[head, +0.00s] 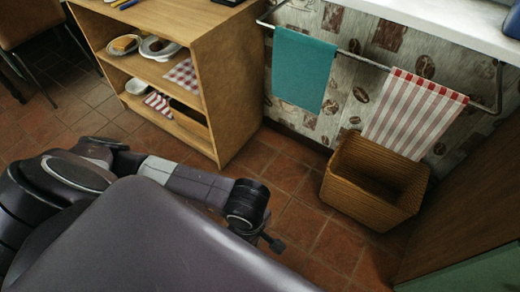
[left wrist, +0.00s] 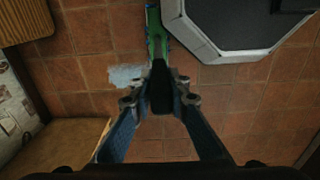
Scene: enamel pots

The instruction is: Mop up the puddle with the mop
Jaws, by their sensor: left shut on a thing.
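In the left wrist view, my left gripper (left wrist: 160,100) points down toward the tiled floor and is shut on the mop. The mop shows as a green length with blue edges (left wrist: 155,35) running up from a black part between the fingers. A pale blue-grey patch, the puddle (left wrist: 124,75), lies on the tiles just left of the mop and the fingertips. I cannot tell whether the mop touches it. In the head view, part of my left gripper (head: 268,240) shows beyond my body; mop and puddle are hidden there. My right gripper is not in view.
A wooden shelf unit (head: 222,90) with dishes and cloths stands behind my left arm. A wicker basket (head: 372,185) stands by the wall under a rail with a teal towel (head: 302,70) and a striped towel (head: 412,112). Tiled floor between shelf and basket is clear.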

